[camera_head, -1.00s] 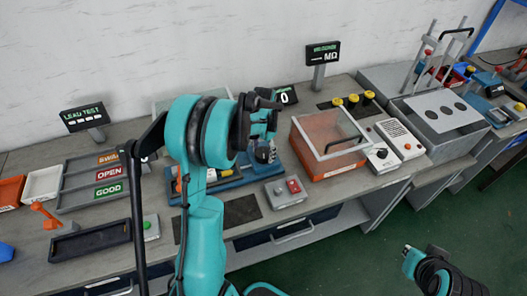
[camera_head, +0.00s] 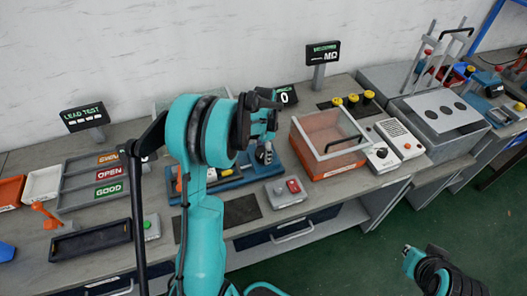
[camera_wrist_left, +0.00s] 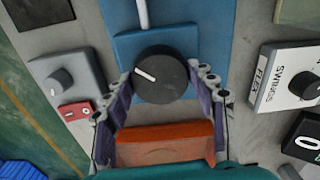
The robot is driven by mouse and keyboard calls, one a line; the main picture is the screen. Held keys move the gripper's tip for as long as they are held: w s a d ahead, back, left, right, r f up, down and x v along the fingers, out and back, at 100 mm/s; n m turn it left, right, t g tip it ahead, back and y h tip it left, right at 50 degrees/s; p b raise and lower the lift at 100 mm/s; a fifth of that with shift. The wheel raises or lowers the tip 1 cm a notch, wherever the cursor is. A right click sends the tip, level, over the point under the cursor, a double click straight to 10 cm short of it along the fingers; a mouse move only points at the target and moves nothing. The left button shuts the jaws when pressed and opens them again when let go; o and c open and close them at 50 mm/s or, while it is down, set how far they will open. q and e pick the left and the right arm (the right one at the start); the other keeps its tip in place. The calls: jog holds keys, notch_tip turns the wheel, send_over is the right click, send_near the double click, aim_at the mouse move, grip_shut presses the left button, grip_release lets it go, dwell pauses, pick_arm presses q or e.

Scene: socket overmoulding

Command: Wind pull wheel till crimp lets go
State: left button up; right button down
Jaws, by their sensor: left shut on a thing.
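The pull wheel is a round black knob with a white line (camera_wrist_left: 160,75), on a blue base (camera_wrist_left: 205,40) in the left wrist view. The line points to the upper left. My left gripper (camera_wrist_left: 158,88) is shut on the wheel, one finger on each side. In the head view my left gripper (camera_head: 262,118) is over the blue rig (camera_head: 228,181), and my arm hides much of that rig. The crimp cannot be made out.
An orange box with a clear lid (camera_head: 325,165) is farther right. Sorting trays (camera_head: 75,185) and a black tray (camera_head: 90,242) are at the left. A small display (camera_head: 286,95) shows 0.

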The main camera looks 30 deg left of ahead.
aim_at(263, 152)
pick_arm(q)
jog(key=o, duration=1.2)
notch_tip(263, 152, up, 12)
